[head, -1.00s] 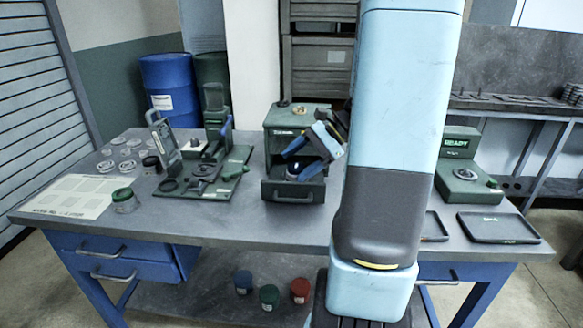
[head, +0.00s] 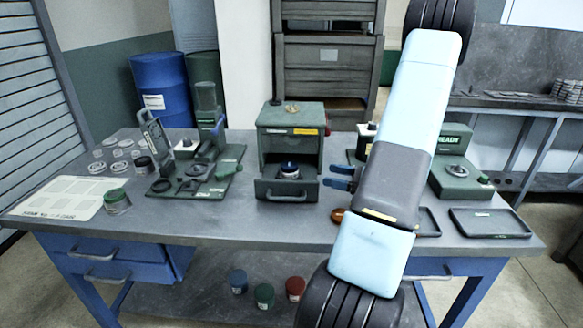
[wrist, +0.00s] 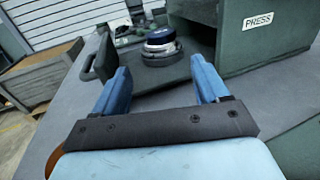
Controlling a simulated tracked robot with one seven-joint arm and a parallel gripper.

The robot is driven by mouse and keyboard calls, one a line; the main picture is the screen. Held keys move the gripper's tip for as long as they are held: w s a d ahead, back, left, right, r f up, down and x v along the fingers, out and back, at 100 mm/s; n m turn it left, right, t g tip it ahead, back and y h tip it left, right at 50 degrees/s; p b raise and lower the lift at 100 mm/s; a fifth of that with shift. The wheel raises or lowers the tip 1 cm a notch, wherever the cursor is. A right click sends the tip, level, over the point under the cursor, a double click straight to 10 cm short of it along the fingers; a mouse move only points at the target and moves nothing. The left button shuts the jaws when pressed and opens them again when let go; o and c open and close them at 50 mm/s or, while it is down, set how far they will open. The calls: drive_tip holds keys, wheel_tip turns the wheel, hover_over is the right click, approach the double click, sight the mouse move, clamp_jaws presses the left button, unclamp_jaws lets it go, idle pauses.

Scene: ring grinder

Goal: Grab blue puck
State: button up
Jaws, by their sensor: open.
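The blue puck (head: 289,168) has a dark blue top and a pale band. It sits in the pulled-out drawer (head: 270,193) of the green press (head: 290,117). In the wrist view the puck (wrist: 160,38) rests on a dark round base, beyond my fingertips. My gripper (head: 339,177) is open and empty, to the right of the drawer and apart from the puck. In the wrist view my gripper's two blue fingers (wrist: 160,66) point toward the puck, with a clear gap between them.
The press housing (wrist: 262,30), labelled PRESS, stands close on the right in the wrist view. A green fixture board (head: 195,178) stands left of the press. The READY machine (head: 458,180) and black trays (head: 490,222) are on the right. Bare tabletop lies in front of the drawer.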

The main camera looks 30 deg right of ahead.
approach(295, 165)
drive_tip(key=x, duration=0.4)
drive_tip(key=shift+w+a+f, duration=0.15)
drive_tip(key=shift+a+f, duration=0.25)
drive_tip(key=shift+r+x, duration=0.15)
drive_tip(key=shift+x, duration=1.2)
drive_tip(key=shift+r+x, duration=0.15)
drive_tip(key=shift+x, duration=1.2)
drive_tip(key=shift+c, duration=0.3)
drive_tip(key=c, duration=0.9)
drive_tip(key=shift+r, duration=0.1)
